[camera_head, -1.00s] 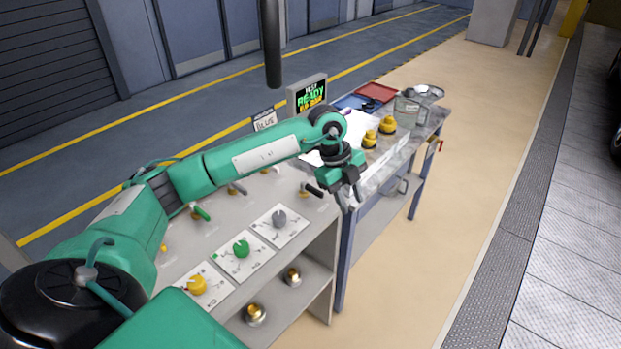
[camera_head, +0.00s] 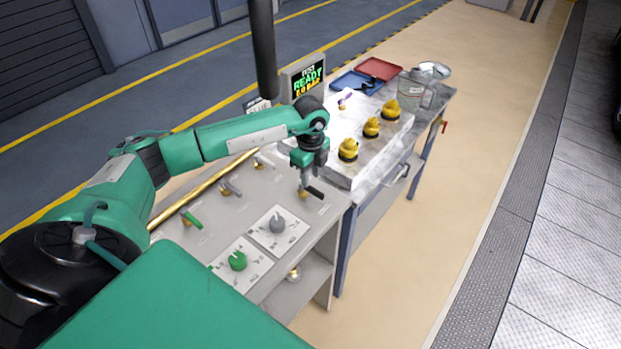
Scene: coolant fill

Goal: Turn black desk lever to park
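The black desk lever (camera_head: 315,193) has a short black handle on a brass base and sits near the right edge of the grey desk panel (camera_head: 225,207). Its handle points right and toward the viewer. My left gripper (camera_head: 306,179) points down directly over the lever's brass base, with its fingertips close to it. The fingers partly hide the base. I cannot tell whether they touch the lever or how far apart they are. My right gripper is out of view.
A green lever (camera_head: 191,219) and grey levers stand left of the black one. A grey knob (camera_head: 277,224) and a green knob (camera_head: 238,261) are on plates in front. Yellow-capped fittings (camera_head: 371,127), trays and a clear jug (camera_head: 415,92) occupy the adjoining table. A screen (camera_head: 305,76) reads READY.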

